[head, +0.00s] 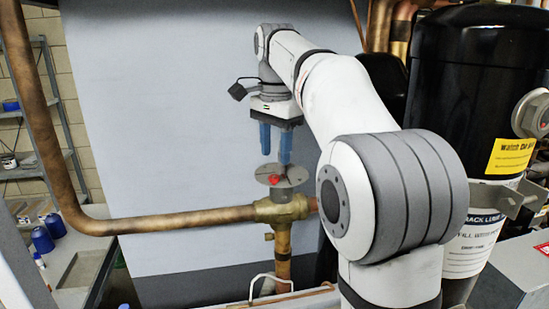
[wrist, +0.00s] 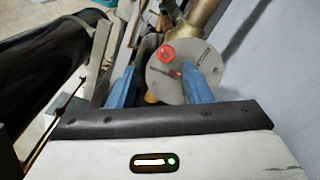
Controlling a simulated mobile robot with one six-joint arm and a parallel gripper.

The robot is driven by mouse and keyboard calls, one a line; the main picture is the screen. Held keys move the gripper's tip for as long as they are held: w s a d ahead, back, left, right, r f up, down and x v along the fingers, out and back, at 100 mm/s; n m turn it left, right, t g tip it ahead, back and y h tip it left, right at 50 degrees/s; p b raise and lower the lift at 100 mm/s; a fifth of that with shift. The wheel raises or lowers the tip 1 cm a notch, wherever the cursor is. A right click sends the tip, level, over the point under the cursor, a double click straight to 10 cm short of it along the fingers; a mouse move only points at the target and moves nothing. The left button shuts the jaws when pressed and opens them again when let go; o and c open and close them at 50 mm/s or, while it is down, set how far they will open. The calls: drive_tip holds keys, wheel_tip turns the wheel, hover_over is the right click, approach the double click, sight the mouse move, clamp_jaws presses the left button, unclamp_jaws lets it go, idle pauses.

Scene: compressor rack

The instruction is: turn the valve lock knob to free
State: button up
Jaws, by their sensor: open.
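A small red knob (head: 274,179) sits on a round grey plate (head: 292,183) on top of a brass valve (head: 282,209). In the wrist view the red knob (wrist: 166,53) is near the upper left edge of the plate (wrist: 163,86), which carries a dark line with a reddish mark and small lettering I cannot read. My gripper (head: 275,158) is open, its two blue fingers pointing down just above the plate. In the wrist view the gripper (wrist: 160,76) is empty, and the knob shows beyond the fingertips, between them sideways. I cannot tell whether a fingertip touches the plate.
A copper pipe (head: 170,223) runs left from the valve and bends up. A black compressor tank (head: 465,95) stands at the right, close to my arm. A grey panel (head: 170,120) is behind. A shelf rack (head: 50,110) and blue containers (head: 43,240) are at the left.

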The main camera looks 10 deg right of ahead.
sight(274, 176)
drive_tip(key=shift+w+r+m, duration=0.3)
drive_tip(key=shift+w+r, duration=0.25)
drive_tip(key=shift+r, duration=0.2)
drive_tip(key=shift+f+p, duration=0.35)
drive_tip(key=shift+f, duration=3.5)
